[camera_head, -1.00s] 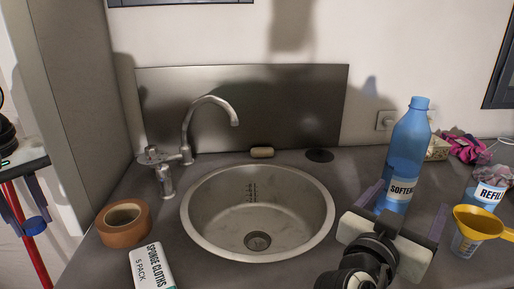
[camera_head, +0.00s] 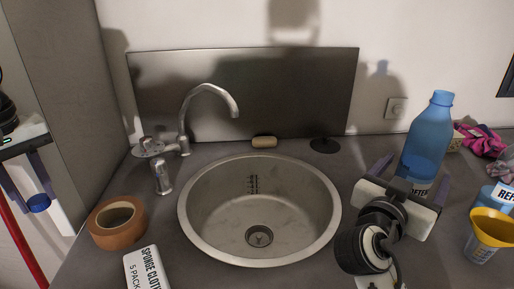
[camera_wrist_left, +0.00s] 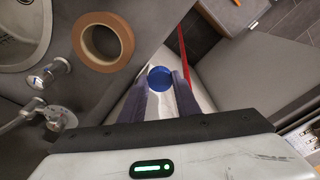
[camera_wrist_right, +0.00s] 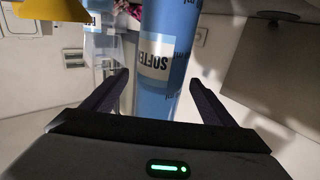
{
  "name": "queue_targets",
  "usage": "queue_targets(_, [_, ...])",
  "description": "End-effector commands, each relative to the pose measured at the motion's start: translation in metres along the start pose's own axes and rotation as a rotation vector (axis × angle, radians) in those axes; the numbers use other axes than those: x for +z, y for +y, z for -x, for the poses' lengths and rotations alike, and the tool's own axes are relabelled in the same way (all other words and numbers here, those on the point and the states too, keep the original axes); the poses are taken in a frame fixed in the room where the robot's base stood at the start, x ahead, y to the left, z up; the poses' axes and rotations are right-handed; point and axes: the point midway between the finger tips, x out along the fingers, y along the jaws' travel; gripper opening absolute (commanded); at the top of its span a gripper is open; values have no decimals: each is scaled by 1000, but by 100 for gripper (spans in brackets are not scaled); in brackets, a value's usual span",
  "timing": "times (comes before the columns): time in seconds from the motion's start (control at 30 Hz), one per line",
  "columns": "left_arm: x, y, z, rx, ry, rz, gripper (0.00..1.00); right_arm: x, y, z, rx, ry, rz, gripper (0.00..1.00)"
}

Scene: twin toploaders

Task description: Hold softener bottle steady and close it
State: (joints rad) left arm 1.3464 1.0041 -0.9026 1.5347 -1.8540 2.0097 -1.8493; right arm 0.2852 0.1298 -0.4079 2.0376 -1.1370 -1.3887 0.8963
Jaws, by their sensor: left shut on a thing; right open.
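The blue softener bottle (camera_head: 428,138) stands upright and uncapped on the counter right of the sink. My right gripper (camera_head: 413,172) is open in front of it. In the right wrist view the bottle (camera_wrist_right: 160,100) shows between the two spread fingers (camera_wrist_right: 157,92), with a gap on each side. A blue cap (camera_wrist_left: 159,78) is held between the fingertips of my left gripper (camera_wrist_left: 160,84). In the head view the left gripper (camera_head: 38,188) is at the far left edge, away from the bottle, with the cap (camera_head: 38,203) at its tips.
A sink (camera_head: 185,215) with a tap (camera_head: 184,125) fills the middle. A tape roll (camera_head: 118,238) and a sponge cloths pack (camera_head: 147,268) lie at the left. A yellow funnel (camera_head: 492,226) on a cup and a refill container (camera_head: 497,194) stand at the right, near the bottle.

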Motion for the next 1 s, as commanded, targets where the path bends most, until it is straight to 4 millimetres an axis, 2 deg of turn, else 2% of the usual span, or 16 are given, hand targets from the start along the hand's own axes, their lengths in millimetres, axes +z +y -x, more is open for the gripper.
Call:
queue_targets(0.13, [0,0,4,0,0,0,9,-1,0,-14,-1,1,1,79])
queue_targets(0.5, [-1,0,6,0,0,0,9,-1,0,-18,-1,1,1,79])
queue_targets(0.8, [-3,0,22,0,0,0,9,-2,1,-60,1,2,3,79])
queue_targets(1.0, [-3,0,22,0,0,0,9,1,1,-68,0,-1,0,79])
